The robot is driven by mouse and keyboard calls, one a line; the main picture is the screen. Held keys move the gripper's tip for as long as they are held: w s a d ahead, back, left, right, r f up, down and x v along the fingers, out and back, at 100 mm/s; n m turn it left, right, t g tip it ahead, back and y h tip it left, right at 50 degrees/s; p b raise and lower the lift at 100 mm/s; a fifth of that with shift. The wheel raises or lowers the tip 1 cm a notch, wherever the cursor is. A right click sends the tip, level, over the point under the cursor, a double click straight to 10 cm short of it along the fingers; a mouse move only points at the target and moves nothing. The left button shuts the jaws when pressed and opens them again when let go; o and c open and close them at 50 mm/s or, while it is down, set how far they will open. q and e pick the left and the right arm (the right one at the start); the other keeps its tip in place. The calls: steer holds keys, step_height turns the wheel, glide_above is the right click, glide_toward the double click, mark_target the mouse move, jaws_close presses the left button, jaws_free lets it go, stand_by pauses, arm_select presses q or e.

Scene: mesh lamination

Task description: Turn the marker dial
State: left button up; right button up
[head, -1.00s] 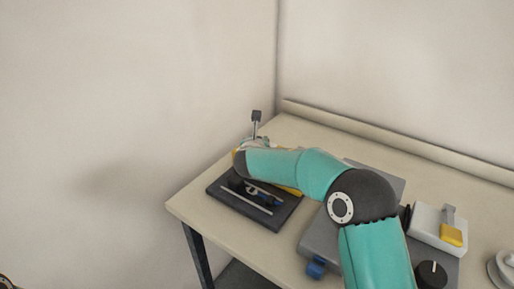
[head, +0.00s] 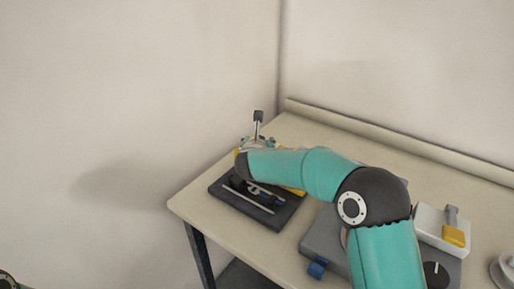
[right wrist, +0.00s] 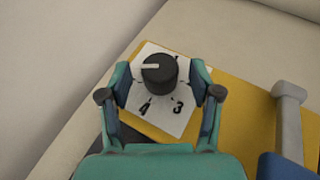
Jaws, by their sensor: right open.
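The marker dial (right wrist: 158,78), a black round knob with a white pointer line, shows in the right wrist view. It sits on a white plate (right wrist: 172,116) with numerals; 3 and 4 are readable, others are partly covered by the knob. The pointer line points left. My right gripper (right wrist: 161,95) is open, with one finger on each side of the dial and visible gaps between. In the head view my right gripper (head: 258,145) is small and partly hidden by my arm, and the dial is not seen there. My left gripper is not in view.
A yellow base (right wrist: 235,110) lies under the plate, with a grey handle (right wrist: 290,125) at right. In the head view a dark board (head: 265,213) with rods lies near the table's left edge.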

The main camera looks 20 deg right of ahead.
steer(key=v, duration=1)
